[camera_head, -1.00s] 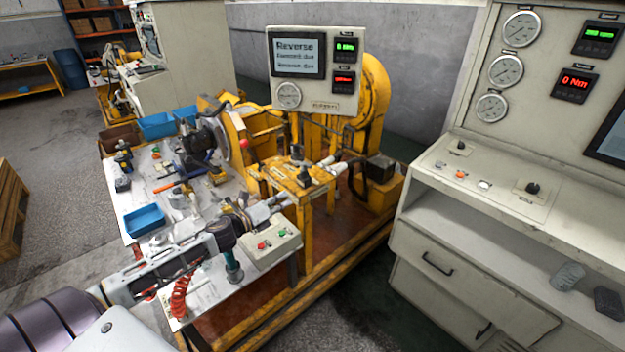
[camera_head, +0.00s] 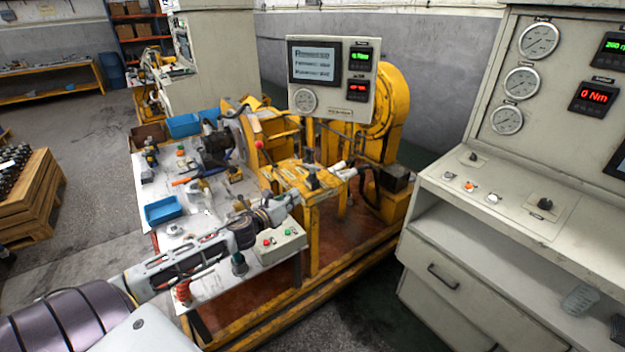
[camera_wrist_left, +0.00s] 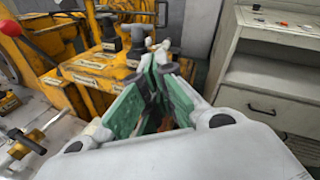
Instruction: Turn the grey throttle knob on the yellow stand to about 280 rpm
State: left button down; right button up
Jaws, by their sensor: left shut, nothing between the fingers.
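The yellow stand (camera_head: 308,190) is in the middle of the head view. A dark grey knob (camera_head: 313,180) stands upright on its top; I take it for the throttle knob. In the left wrist view, dark upright knobs (camera_wrist_left: 108,30) show on the yellow stand (camera_wrist_left: 85,72), beyond the fingers. My left gripper (camera_head: 294,199) is shut and empty, low and left of the knob in the head view. In the left wrist view its green finger pads (camera_wrist_left: 160,66) converge near a dark knob; I cannot tell whether they touch it. My right gripper is not in view.
A display panel (camera_head: 332,80) stands behind the stand; its text is too blurred to read. A white button box (camera_head: 279,243) sits below my left gripper. Tools and a blue tray (camera_head: 163,210) lie on the bench. A grey cabinet (camera_head: 470,200) stands right, its red readout showing 0 Nm.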

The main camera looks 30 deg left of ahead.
pick_arm(q)
jog(key=shift+a+f+m+y, duration=0.1)
jog(key=shift+a+m+y, duration=0.15)
jog(key=shift+a+m, duration=0.35)
jog(key=shift+a+f+m+y, duration=0.1)
jog(key=shift+a+m+y, duration=0.15)
jog(key=shift+m, duration=0.55)
jog(key=shift+w, duration=0.15)
